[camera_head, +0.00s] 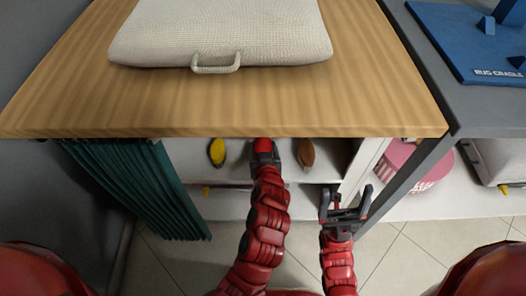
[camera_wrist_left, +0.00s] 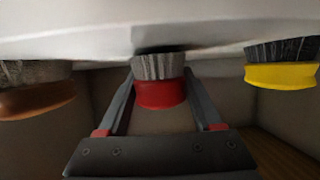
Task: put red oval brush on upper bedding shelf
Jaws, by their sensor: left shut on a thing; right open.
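The red oval brush (camera_head: 263,145) is mostly hidden by my left gripper (camera_head: 264,158) in the head view. In the left wrist view, which is upside down, the red brush (camera_wrist_left: 160,94) with grey bristles sits between the fingers of my left gripper (camera_wrist_left: 158,78), shut on it. Its bristles are at the white shelf surface (camera_wrist_left: 80,35); I cannot tell whether they touch. The white upper shelf (camera_head: 195,173) lies under the wooden top, with the gripper reaching in over it. My right gripper (camera_head: 345,208) is open and empty, lower and right of the shelf.
A yellow brush (camera_head: 217,152) stands left of the red one and a brown brush (camera_head: 306,153) right of it. The wooden top (camera_head: 230,110) carries a cream cushion (camera_head: 220,35). A green curtain (camera_head: 140,185) hangs left; a grey post (camera_head: 405,175) stands right.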

